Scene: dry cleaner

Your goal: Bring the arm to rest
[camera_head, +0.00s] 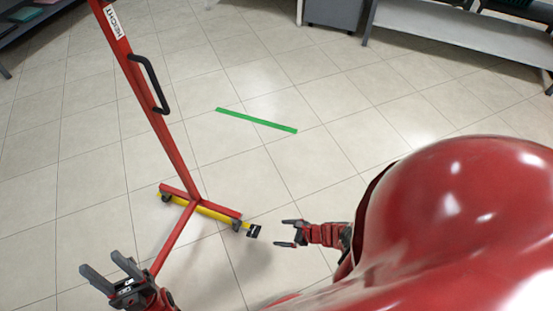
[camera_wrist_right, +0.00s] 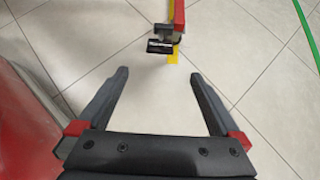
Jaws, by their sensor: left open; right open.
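My left gripper (camera_head: 109,277) is at the lower left of the head view, open and empty, with its two dark fingers apart. It appears in front of the foot of a red stand. My right gripper (camera_head: 284,233) is at the lower middle of the head view, beside my large red body part, open and empty. In the right wrist view its two fingers (camera_wrist_right: 153,95) are spread wide, with only tiled floor between them.
A red wheeled stand (camera_head: 150,110) with a black handle (camera_head: 152,85) stands at the left. A yellow strip (camera_head: 212,213) lies at its base, near a caster. A green strip (camera_head: 256,120) lies on the clear tiled floor. A bench (camera_head: 450,32) stands at the back right.

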